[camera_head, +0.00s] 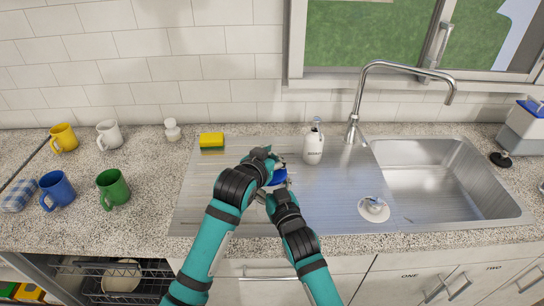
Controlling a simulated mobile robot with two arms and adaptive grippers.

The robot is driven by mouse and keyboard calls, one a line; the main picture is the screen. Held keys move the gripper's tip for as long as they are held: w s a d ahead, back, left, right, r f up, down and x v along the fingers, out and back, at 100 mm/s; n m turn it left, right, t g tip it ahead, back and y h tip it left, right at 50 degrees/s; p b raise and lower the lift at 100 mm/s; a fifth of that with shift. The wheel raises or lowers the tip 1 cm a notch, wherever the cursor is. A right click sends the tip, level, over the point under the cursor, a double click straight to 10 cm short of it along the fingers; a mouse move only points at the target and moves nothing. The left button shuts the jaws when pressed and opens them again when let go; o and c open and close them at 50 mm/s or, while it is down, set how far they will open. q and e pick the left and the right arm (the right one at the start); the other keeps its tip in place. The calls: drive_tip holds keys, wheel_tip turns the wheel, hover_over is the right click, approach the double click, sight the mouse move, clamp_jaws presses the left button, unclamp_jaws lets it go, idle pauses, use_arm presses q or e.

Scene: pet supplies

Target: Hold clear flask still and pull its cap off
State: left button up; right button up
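The two grippers meet over the steel drainboard, left of the soap bottle. A small blue part (279,177) shows between them, perhaps the flask's cap. The clear flask itself is not distinguishable; the grippers hide most of what is there. My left gripper (266,155) is just above and left of the blue part. My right gripper (277,193) is just below it, close to or touching it. The fingers of both are small and partly hidden, so I cannot tell whether either is shut on anything.
A white bottle (313,146) stands right of the grippers, a yellow-green sponge (212,143) behind left. The drainboard (205,200) adjoins a sink basin (440,180) with a tall faucet (358,105). Several mugs, including a green one (113,188), stand left. A white strainer (374,208) lies right.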

use_arm(q)
drive_tip(key=shift+f, duration=0.2)
clamp_jaws()
drive_tip(key=o, duration=1)
unclamp_jaws()
drive_tip(key=o, duration=1.1)
drive_tip(key=shift+r, duration=0.1)
drive_tip(key=shift+c, duration=0.2)
drive_tip(key=v, duration=1.2)
drive_tip(key=shift+a, duration=0.1)
use_arm(e)
drive_tip(key=o, duration=1.8)
drive_tip(key=shift+o, duration=0.2)
